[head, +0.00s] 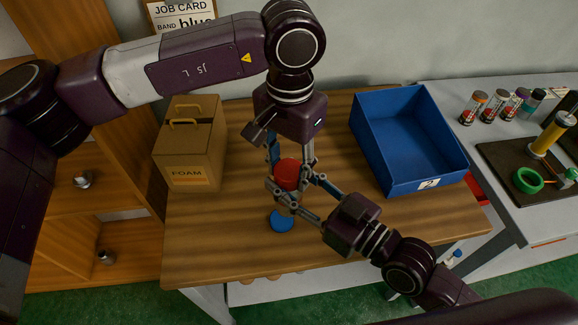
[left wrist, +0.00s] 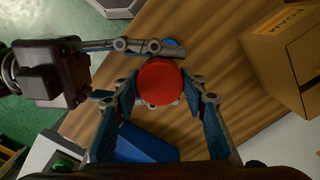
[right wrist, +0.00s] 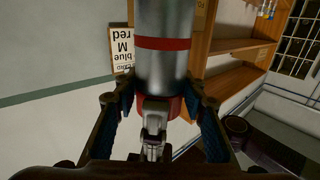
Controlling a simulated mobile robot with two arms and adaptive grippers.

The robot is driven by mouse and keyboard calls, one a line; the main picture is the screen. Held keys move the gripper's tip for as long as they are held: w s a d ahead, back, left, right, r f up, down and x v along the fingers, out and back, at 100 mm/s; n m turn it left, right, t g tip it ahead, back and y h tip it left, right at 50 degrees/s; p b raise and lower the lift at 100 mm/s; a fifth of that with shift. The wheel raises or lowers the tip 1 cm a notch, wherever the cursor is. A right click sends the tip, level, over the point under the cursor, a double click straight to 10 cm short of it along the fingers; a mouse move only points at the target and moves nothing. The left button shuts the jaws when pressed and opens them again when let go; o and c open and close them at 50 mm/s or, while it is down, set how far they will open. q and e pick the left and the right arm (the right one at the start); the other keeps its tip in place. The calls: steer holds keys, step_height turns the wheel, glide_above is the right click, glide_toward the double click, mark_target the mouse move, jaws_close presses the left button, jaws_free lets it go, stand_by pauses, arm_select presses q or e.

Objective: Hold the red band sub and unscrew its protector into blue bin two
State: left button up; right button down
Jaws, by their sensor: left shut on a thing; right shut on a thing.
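The band sub (right wrist: 162,65) is a grey cylinder with a red band, seen up close in the right wrist view. Its red protector (head: 287,172) sits on the upper end and also shows in the left wrist view (left wrist: 158,82). My left gripper (head: 290,165) reaches down from above, shut around the red protector. My right gripper (head: 285,195) comes from the lower right, shut on the sub's body just below the protector. Blue bin two (head: 430,172), with a "2" label, stands open and empty at the right of the wooden table.
A cardboard FOAM box (head: 188,150) stands at the left of the table. A blue disc (head: 281,221) shows below the sub; whether it is attached is unclear. Several capped tubes (head: 475,106) and a dark tray (head: 510,165) lie on the right bench.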

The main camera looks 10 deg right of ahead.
arm_select(q)
steer(key=n, duration=0.3)
stand_by(0.4)
steer(key=o, duration=1.3)
steer(key=shift+r, duration=0.1)
step_height(320, 180, up, 4)
steer(key=shift+r, duration=0.15)
steer(key=shift+c, duration=0.4)
steer(key=shift+r+m, duration=1.4)
steer(key=shift+r, duration=0.25)
steer(key=shift+f, duration=3.95)
